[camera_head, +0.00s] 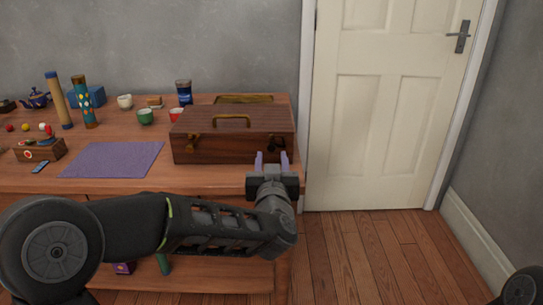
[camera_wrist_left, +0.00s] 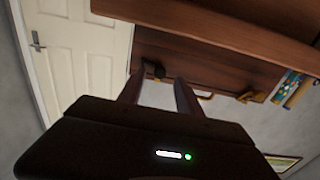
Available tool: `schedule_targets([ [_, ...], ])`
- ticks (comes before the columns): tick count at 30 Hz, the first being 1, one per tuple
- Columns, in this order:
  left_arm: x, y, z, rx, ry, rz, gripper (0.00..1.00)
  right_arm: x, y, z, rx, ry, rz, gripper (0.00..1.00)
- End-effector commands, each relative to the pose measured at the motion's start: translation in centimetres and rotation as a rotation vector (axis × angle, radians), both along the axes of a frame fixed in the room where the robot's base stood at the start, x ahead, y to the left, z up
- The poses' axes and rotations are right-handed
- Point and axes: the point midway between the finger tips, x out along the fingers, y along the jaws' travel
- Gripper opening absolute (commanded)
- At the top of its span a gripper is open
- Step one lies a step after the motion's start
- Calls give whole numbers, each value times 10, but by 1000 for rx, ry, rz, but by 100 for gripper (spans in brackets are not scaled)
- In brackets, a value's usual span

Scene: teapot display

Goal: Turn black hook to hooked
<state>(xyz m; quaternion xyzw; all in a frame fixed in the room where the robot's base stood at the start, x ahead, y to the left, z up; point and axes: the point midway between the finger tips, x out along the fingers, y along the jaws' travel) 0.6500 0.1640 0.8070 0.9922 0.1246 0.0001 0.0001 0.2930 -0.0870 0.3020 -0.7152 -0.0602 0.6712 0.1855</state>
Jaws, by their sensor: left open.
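The black hook (camera_head: 280,145) is a small dark fitting on the right of the brown wooden box's front (camera_head: 220,151). In the left wrist view the hook (camera_wrist_left: 154,70) shows just beyond the fingertips. Whether it is hooked cannot be told. My left gripper (camera_head: 271,156) is open, with its two pale fingers raised in front of the box's right part, close to the hook. In the left wrist view the fingers (camera_wrist_left: 158,80) stand apart, with the hook between their tips. Nothing is seen held. My right gripper is not in view.
The box stands on a wooden table (camera_head: 205,178) near its front right edge. A purple mat (camera_head: 113,160) lies to its left. A brass-coloured latch (camera_head: 193,143) is on the box's left front. Cups, cylinders and a teapot (camera_head: 36,98) stand farther left. A white door (camera_head: 385,120) is at right.

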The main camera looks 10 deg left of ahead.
Motion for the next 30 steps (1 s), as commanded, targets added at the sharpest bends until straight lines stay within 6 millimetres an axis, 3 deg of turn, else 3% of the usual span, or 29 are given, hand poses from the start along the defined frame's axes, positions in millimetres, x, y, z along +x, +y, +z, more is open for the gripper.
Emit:
schedule_targets([
  [6,26,7,-1,0,0,1,42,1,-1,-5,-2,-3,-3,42],
  [16,31,8,0,1,0,0,42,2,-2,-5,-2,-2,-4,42],
  [30,30,8,0,0,0,0,4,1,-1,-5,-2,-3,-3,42],
])
